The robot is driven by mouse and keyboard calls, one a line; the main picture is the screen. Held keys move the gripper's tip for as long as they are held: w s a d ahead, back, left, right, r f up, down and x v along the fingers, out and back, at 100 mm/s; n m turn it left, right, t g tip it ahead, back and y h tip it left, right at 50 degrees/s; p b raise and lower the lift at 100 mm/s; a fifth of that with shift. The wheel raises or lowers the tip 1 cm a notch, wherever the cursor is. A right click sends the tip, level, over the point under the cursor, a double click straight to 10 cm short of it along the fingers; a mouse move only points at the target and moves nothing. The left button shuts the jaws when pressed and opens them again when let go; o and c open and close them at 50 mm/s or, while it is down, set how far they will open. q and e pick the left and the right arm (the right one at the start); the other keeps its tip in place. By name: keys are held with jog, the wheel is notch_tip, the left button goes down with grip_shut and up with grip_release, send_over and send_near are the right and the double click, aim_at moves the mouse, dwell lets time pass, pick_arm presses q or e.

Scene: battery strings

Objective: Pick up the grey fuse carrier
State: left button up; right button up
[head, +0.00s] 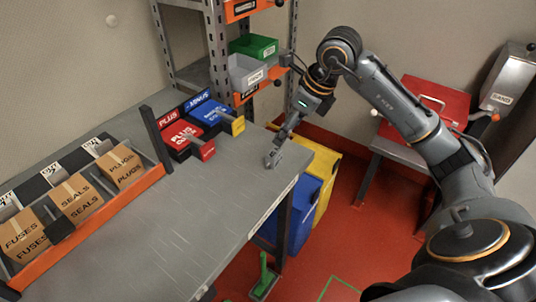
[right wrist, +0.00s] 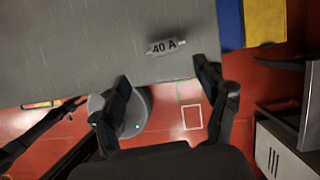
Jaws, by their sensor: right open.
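The grey fuse carrier, a small block marked "40 A" (right wrist: 165,46), lies on the grey bench top near its edge in the right wrist view. My right gripper (right wrist: 166,78) is open and empty. Its two dark fingers are spread, and the fuse carrier shows beyond the tips, between them sideways and apart from them. In the head view my right gripper (head: 280,143) points down over the bench's right end, and a small grey shape shows at its tips; I cannot tell carrier from finger there.
The bench (head: 180,225) is clear in its middle. Red (head: 180,137) and blue (head: 208,112) terminal blocks stand at its back. An orange-edged rack (head: 95,232) holds cardboard boxes at left. Blue (head: 300,205) and yellow (head: 322,180) bins stand beside the bench's right end.

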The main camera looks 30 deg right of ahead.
send_over(275, 152)
jog(key=s, duration=0.2)
notch_tip(275, 152, down, 4)
notch_tip(275, 152, down, 2)
jog(key=shift+w+d+f+p, duration=0.1)
jog(key=shift+w+d+p, duration=0.05)
jog(key=shift+p, duration=0.35)
jog(key=x, duration=0.3)
jog(key=shift+w+d+f+p, duration=0.1)
jog(key=shift+d+f+p, duration=0.1)
jog(key=shift+p, duration=0.2)
jog(key=shift+w+f, duration=0.1)
jog(key=shift+f, duration=0.1)
jog(key=shift+c, duration=0.9)
pick_arm(q)
jog(key=shift+w+d+r, duration=0.1)
jog(key=shift+w+r, duration=0.1)
jog(key=shift+r, duration=0.8)
pick_arm(e)
jog(key=c, duration=1.1)
jog(key=shift+c, duration=0.2)
